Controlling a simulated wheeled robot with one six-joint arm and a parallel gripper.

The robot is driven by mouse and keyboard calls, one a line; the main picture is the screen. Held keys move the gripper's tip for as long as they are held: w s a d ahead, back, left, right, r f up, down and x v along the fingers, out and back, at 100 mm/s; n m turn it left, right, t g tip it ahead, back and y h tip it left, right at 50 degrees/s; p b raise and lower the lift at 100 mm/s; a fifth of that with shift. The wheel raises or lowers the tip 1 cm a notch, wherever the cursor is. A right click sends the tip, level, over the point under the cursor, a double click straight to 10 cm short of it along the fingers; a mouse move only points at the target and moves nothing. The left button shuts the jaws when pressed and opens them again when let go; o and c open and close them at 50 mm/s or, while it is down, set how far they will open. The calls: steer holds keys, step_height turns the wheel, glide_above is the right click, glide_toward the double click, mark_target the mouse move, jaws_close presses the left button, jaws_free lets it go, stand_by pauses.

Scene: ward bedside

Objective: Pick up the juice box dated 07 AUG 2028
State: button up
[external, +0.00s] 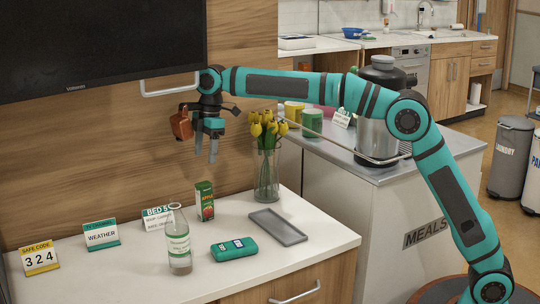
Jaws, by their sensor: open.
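One juice box (204,203), green with red fruit on its front, stands upright on the white bedside top. Its date is too small to read in this view. My gripper (205,153) is above the juice box, fingers pointing down, apart from it. The fingers are open with nothing seen between them.
A clear bottle (179,245) stands in front of the juice box, left of a green case (234,249). A grey tray (262,217) and a glass vase of yellow tulips (267,178) are to the right. Signs (101,234) stand at left; a screen (95,40) hangs above.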

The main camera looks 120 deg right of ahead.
mark_target(204, 184)
steer(key=f, duration=0.5)
steer(key=w+f, duration=0.1)
steer(key=f, duration=0.2)
steer(key=shift+w+d+f, duration=0.1)
steer(key=shift+w+f, duration=0.05)
steer(key=shift+f, duration=1.2)
steer(key=shift+w+f, duration=0.1)
steer(key=shift+f, duration=1.2)
steer(key=c, duration=1.2)
steer(key=shift+r, duration=0.15)
